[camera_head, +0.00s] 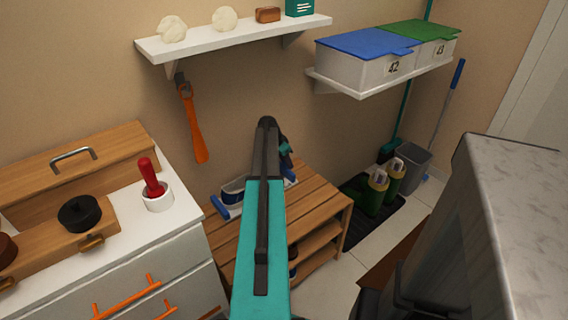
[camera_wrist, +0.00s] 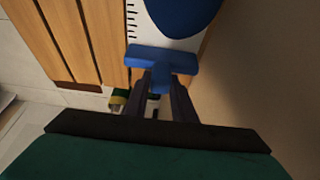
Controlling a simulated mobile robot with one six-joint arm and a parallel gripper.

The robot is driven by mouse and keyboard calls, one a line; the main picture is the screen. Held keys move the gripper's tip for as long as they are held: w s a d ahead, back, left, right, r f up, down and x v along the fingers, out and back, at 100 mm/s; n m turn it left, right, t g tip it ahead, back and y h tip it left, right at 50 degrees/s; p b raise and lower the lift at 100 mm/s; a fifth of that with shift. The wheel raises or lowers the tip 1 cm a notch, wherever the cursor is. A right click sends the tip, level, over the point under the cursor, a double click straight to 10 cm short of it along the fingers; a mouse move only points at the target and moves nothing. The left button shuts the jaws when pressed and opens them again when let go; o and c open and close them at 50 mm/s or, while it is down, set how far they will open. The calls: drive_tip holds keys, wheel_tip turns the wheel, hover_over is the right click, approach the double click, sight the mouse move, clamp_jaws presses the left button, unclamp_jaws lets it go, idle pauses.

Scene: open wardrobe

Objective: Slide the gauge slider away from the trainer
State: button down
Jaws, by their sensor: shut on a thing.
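The gauge slider (camera_wrist: 150,58) is a blue T-shaped piece lying across the white gauge plate (camera_wrist: 137,22) in the wrist view. The plate has black marks along its edge. My gripper (camera_wrist: 168,88) is shut on the slider's short stem, one dark finger on each side. A rounded blue shape, seemingly the trainer (camera_wrist: 175,12), lies on the plate just beyond the slider, with a small gap between them. In the head view the trainer (camera_head: 235,187) is white and dark blue on the bench. My arm hides much of the gauge and gripper there.
The slatted wooden bench (camera_head: 318,207) carries the gauge, and a wall rises close beside it. An orange shoehorn (camera_head: 196,130) hangs above. Green boots (camera_head: 376,190) stand on a dark tray to the right. A white drawer unit (camera_head: 150,255) stands left.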

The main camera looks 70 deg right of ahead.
drive_tip(key=shift+s+d, duration=0.2)
drive_tip(key=shift+s, duration=0.1)
drive_tip(key=c, duration=1.5)
unclamp_jaws()
drive_tip(key=shift+w, duration=0.1)
drive_tip(key=shift+w+a+r, duration=0.15)
drive_tip(key=shift+a+r, duration=0.05)
drive_tip(key=shift+r, duration=0.25)
drive_tip(key=v, duration=1.3)
drive_tip(key=shift+f, duration=0.1)
